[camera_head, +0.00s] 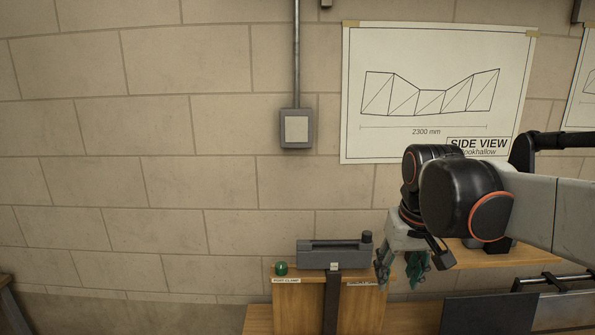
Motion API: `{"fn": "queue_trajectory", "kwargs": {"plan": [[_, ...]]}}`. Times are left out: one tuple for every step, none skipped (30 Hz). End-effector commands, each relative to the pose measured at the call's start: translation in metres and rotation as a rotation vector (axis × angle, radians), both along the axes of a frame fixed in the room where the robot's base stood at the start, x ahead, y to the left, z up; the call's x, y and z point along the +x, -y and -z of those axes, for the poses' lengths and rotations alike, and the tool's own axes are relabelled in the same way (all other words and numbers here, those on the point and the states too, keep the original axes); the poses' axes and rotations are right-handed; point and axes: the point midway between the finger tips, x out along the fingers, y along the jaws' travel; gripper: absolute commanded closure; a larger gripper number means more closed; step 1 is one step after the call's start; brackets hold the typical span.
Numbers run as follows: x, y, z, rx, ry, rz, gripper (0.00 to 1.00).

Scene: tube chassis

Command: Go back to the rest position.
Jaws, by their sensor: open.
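My gripper (412,268) hangs at the end of my arm, which reaches in from the right edge in the head view. Its fingers point down and are apart, with nothing seen between them. It is just right of a wooden stand (300,305) that bears a long dark grey fixture (334,254). From this view I cannot tell how far the gripper is in front of the stand. My wrist and forearm hide part of the wooden surface behind.
A green ball-like knob (281,268) sits at the stand's left top. A wooden shelf (500,258) and a dark panel (488,315) are at the lower right. The block wall (130,130) carries a grey switch box (296,128) and a drawing (440,90). The left side looks open.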

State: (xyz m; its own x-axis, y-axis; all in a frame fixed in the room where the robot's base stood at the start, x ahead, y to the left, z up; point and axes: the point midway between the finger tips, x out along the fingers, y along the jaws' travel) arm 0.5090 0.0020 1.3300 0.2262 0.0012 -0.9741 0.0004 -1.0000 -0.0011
Motion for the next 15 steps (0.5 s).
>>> {"fn": "queue_trajectory", "kwargs": {"plan": [[-0.015,0.000,0.022,0.000,0.027,0.000,0.56],[-0.022,0.000,0.028,0.000,0.045,0.000,0.56],[-0.032,0.001,0.038,0.000,0.069,0.000,0.56],[-0.039,0.001,0.045,0.000,0.086,0.000,0.56],[-0.046,0.001,0.053,0.000,0.105,0.000,0.56],[-0.055,0.001,0.063,0.000,0.128,0.000,0.56],[-0.062,0.001,0.071,0.000,0.145,0.000,0.56],[-0.068,0.001,0.079,0.000,0.164,0.000,0.56],[-0.077,0.001,0.091,0.000,0.187,0.000,0.56],[-0.084,0.001,0.099,0.000,0.204,0.000,0.56],[-0.090,0.001,0.108,0.000,0.222,0.000,0.56],[-0.099,0.001,0.120,0.000,0.245,0.000,0.56],[-0.104,0.002,0.129,-0.001,0.263,0.001,0.56],[-0.110,0.002,0.138,-0.001,0.278,0.001,0.56],[-0.116,0.002,0.149,-0.001,0.299,0.001,0.56]]}}
